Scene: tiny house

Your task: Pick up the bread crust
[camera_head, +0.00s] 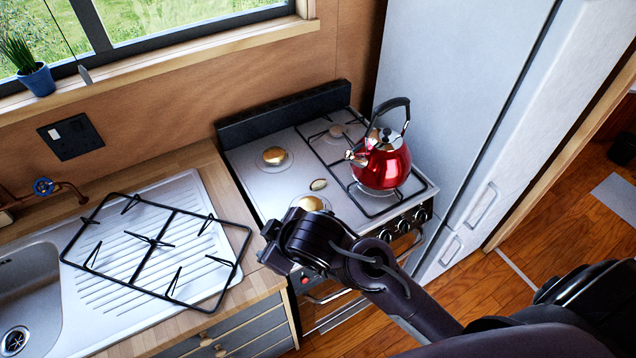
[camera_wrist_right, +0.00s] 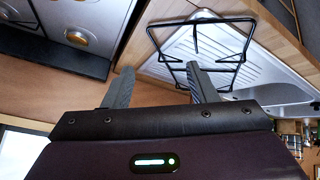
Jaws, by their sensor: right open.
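A small oval tan piece (camera_head: 318,184), which looks like the bread crust, lies on the stove top between the brass burner caps. It is small, and I cannot make out its texture. My right gripper (camera_head: 268,248) is in front of the stove's left front corner, above the counter edge, left of and nearer than the piece. In the right wrist view my right gripper (camera_wrist_right: 160,82) has its two fingers spread apart with nothing between them. I cannot make out the crust in that view. My left gripper is not in view.
A red kettle (camera_head: 382,163) stands on the stove's right grate. A loose black grate (camera_head: 154,241) lies across the sink's drainboard. Burner caps (camera_head: 274,155) are exposed on the stove's left half. A tall fridge (camera_head: 455,90) stands right of the stove.

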